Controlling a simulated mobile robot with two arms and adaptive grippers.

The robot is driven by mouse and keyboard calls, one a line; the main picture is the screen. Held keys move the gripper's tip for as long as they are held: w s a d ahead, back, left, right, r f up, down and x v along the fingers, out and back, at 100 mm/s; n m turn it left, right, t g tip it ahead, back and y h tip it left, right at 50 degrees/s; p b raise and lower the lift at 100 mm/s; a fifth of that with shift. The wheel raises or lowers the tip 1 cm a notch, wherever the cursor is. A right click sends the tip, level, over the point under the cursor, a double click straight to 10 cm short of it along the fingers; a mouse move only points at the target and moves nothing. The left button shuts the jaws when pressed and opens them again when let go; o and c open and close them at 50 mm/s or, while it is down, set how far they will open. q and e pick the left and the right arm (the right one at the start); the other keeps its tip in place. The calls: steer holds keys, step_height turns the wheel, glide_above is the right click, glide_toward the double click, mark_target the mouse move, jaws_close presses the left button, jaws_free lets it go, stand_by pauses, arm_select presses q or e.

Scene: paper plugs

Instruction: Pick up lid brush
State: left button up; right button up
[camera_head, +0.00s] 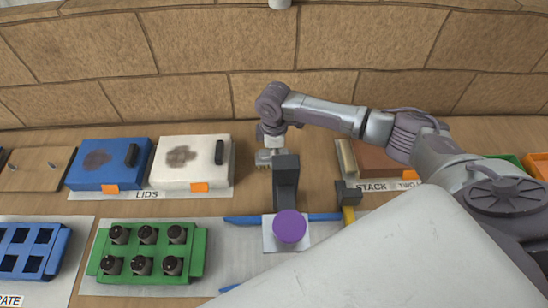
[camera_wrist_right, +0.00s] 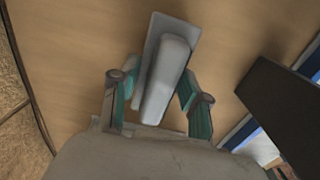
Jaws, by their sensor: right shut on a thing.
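My right gripper (camera_head: 271,142) reaches down over the table, just right of the lids. In the right wrist view, its green-padded fingers (camera_wrist_right: 158,105) are on both sides of the lid brush (camera_wrist_right: 165,75), shut on its pale grey handle, with a flat grey plate beneath. In the head view the brush (camera_head: 264,157) shows as a small grey piece under the gripper, partly hidden. Whether it touches the table is unclear. A blue lid (camera_head: 90,170) and a white lid (camera_head: 170,170) lie on the left, each with a dark smudge and a black handle. My left gripper is out of view.
A green tray (camera_head: 192,262) holds several plugs. A blue crate (camera_head: 52,262) is at far left. A brick wall (camera_head: 190,45) runs along the back.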

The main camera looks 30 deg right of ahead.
step_height(320, 180, up, 10)
steer(key=shift+r+b, duration=0.1)
steer(key=shift+b, duration=0.5)
